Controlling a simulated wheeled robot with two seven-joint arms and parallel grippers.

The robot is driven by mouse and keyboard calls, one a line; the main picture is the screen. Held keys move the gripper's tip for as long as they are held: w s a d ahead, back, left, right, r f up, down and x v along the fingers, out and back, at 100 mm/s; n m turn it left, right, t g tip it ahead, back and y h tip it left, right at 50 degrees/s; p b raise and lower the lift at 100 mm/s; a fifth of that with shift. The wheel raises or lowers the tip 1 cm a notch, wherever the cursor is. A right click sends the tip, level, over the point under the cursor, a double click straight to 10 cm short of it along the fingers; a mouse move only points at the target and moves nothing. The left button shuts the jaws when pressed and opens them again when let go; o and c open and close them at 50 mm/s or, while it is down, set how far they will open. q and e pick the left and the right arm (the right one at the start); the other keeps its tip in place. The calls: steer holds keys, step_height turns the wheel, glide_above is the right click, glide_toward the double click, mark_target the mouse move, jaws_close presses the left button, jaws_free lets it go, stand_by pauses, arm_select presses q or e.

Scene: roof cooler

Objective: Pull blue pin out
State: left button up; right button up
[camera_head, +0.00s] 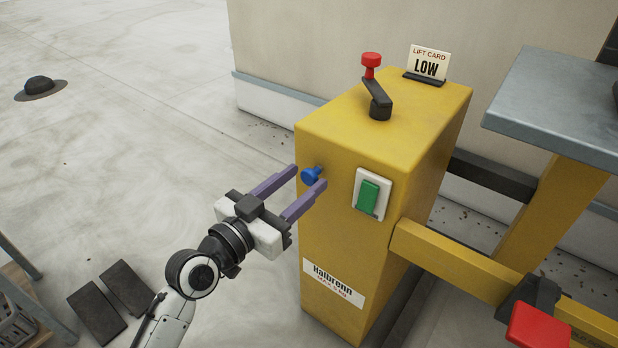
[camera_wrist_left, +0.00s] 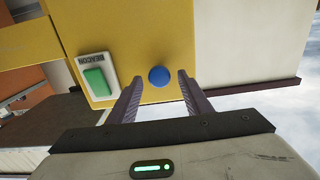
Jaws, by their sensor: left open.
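The blue pin (camera_head: 311,175) sticks out of the front face of the yellow cabinet (camera_head: 345,240), left of a green switch. In the left wrist view the round blue pin head (camera_wrist_left: 159,76) shows just beyond and between the fingertips. My left gripper (camera_head: 308,176) is open, with one purple finger on each side of the pin. The left gripper's fingers also show in the left wrist view (camera_wrist_left: 158,82). I cannot tell whether either finger touches the pin. My right gripper is not in view.
A green switch (camera_head: 368,195) on a white plate sits right of the pin. A yellow rail (camera_head: 450,262) runs off to the right. The floor at left is mostly clear.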

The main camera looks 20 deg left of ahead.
arm_select(q)
steer(key=shift+x, duration=1.45)
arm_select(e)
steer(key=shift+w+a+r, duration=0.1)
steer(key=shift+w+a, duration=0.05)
